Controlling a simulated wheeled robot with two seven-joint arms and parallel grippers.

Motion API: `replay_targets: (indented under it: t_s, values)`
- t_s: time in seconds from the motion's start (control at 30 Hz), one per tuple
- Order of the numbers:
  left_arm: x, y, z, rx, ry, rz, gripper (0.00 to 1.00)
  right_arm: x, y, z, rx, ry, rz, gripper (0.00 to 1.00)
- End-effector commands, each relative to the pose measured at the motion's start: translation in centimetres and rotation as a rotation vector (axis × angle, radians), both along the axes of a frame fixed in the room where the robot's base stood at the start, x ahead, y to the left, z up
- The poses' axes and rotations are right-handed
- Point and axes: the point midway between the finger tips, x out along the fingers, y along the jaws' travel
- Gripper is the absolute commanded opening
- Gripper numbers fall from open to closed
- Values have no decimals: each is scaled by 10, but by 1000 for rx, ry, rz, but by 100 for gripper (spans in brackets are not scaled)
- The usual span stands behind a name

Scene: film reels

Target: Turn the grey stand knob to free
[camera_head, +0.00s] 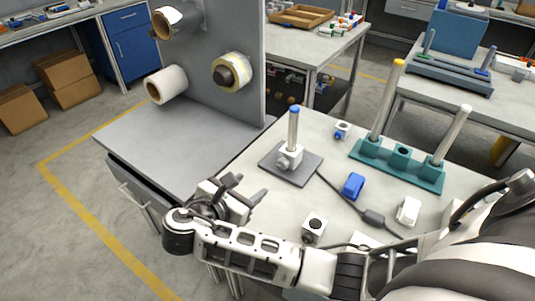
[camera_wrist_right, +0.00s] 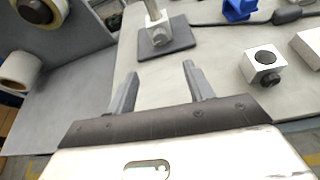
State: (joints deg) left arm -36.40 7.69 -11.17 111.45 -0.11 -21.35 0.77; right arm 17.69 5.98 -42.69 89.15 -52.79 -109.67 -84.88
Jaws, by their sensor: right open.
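The grey stand has a flat dark grey base plate (camera_head: 305,172) and an upright metal post (camera_head: 293,130) with a blue top. A white clamp block (camera_head: 291,155) sits low on the post, with a grey knob (camera_head: 283,163) on its near side. In the right wrist view the knob (camera_wrist_right: 158,40) shows beyond the fingers, near the top. My right gripper (camera_head: 250,186) is open and empty, to the near left of the stand and apart from it. Its spread fingers (camera_wrist_right: 162,70) point toward the stand in the wrist view. My left gripper is not in view.
A grey panel (camera_head: 228,30) with tape rolls stands at the left. A teal base (camera_head: 400,167) with two posts is at the right. A white block with a dark knob (camera_head: 314,227), a blue piece (camera_head: 353,185) and a cable-linked box (camera_head: 374,217) lie nearer.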

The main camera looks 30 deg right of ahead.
Motion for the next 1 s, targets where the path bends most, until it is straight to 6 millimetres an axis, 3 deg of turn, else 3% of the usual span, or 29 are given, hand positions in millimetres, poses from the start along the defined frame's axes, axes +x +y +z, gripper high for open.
replay_targets:
  t_s: [0.17,0.37,0.7,1.0]
  values:
    - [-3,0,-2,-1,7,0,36,7,-18,-8,-3,1,-4,52]
    - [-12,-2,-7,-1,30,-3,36,23,-53,-23,-4,1,-4,52]
    - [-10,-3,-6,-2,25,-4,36,50,-111,-50,-1,0,-3,52]
    - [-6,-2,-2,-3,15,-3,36,61,-133,-60,1,0,-1,52]
